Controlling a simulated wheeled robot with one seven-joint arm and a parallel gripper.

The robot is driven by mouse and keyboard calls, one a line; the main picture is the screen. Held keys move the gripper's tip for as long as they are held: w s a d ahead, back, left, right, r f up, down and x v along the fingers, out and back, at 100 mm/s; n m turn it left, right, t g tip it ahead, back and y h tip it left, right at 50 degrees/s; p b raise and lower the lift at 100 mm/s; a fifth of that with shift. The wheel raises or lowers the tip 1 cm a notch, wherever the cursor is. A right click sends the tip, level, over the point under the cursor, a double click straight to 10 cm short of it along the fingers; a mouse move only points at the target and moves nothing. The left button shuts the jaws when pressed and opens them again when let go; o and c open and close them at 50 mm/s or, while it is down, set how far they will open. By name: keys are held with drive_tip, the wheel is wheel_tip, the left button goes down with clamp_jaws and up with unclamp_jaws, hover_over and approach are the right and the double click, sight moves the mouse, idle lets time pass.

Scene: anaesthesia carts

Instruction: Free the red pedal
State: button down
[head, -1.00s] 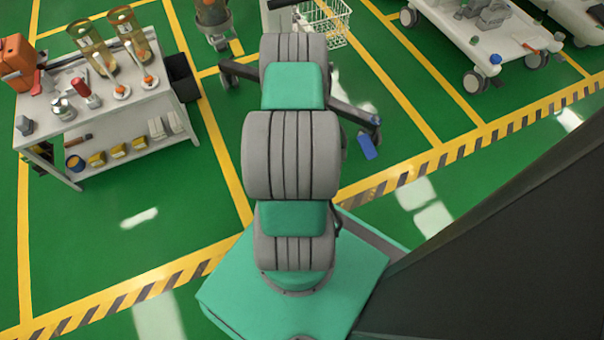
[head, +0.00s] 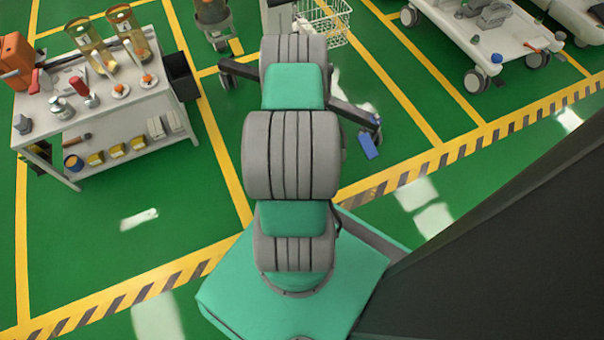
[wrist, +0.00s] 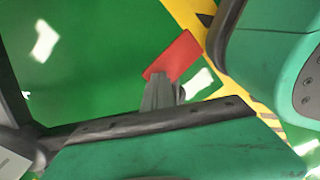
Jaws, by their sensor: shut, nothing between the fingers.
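The red pedal (wrist: 174,56) shows in the wrist view as a flat red plate just beyond my fingers, over the green floor. My gripper (wrist: 160,80) shows there as grey fingers, shut with nothing between them. The fingertips overlap the pedal's lower left edge in the picture; I cannot tell whether they touch it. In the head view, my arm hides the gripper and the red pedal. A blue pedal (head: 368,146) sits by a caster at the end of a dark cart leg (head: 352,114), right of my arm.
A white cart (head: 106,112) with bottles and small items stands at the left, a black bin (head: 182,78) beside it. A wire basket (head: 323,24) is beyond my arm. Another white cart (head: 470,40) stands at the upper right. The green floor between is mostly clear.

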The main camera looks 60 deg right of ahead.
drive_tip(key=shift+f+b, duration=0.4)
drive_tip(key=shift+f, duration=0.25)
drive_tip(key=shift+r, duration=0.1)
wheel_tip(320, 180, up, 7)
drive_tip(key=p, duration=0.6)
idle(0.3)
